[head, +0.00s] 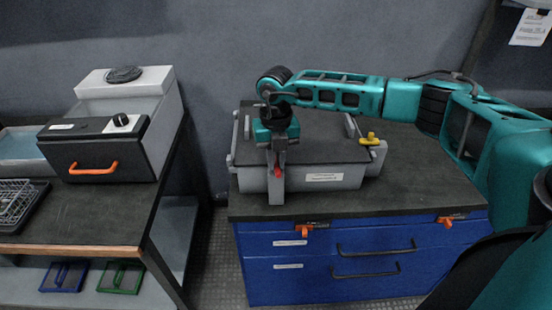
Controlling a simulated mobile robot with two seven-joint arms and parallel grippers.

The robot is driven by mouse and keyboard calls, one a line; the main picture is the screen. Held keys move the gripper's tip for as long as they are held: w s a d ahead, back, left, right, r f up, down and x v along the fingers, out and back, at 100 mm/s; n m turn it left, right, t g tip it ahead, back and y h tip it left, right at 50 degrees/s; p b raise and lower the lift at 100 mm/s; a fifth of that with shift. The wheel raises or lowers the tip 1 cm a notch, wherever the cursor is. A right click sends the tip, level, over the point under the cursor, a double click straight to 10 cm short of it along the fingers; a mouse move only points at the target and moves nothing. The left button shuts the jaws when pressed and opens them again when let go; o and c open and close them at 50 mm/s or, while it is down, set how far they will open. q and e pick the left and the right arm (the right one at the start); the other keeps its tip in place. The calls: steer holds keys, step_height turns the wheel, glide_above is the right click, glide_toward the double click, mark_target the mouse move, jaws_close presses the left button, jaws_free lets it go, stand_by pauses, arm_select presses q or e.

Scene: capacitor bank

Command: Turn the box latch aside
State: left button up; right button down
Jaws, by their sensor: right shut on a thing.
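A grey box (318,179) with a dark lid (330,148) stands on the dark top of the blue cabinet. A yellow latch (369,139) sits at the box's right corner. My right gripper (278,172) reaches down at the front left of the box. Its jaws are shut on a small red part, the box latch (277,173), by a grey upright piece on the box's front. Most of the red part is hidden by the fingers. My left gripper is not in view.
The blue cabinet (280,258) has orange drawer catches (304,230) and dark handles. A bench on the left holds a black-fronted unit (100,153) with an orange handle. The cabinet top (430,180) is clear right of the box.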

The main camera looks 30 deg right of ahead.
mark_target(276, 164)
steer(key=n, duration=0.3)
steer(key=shift+n+b, duration=0.3)
steer(key=shift+b, duration=0.05)
steer(key=n+b, duration=0.1)
steer(key=n, duration=0.3)
steer(key=shift+n, duration=0.3)
steer(key=n+b, duration=0.1)
steer(key=n, duration=0.3)
steer(key=shift+n+b, duration=0.45)
steer(key=shift+n, duration=1.25)
steer(key=c, duration=1.1)
jaws_free()
steer(key=shift+c, duration=0.2)
step_height(276, 164, up, 13)
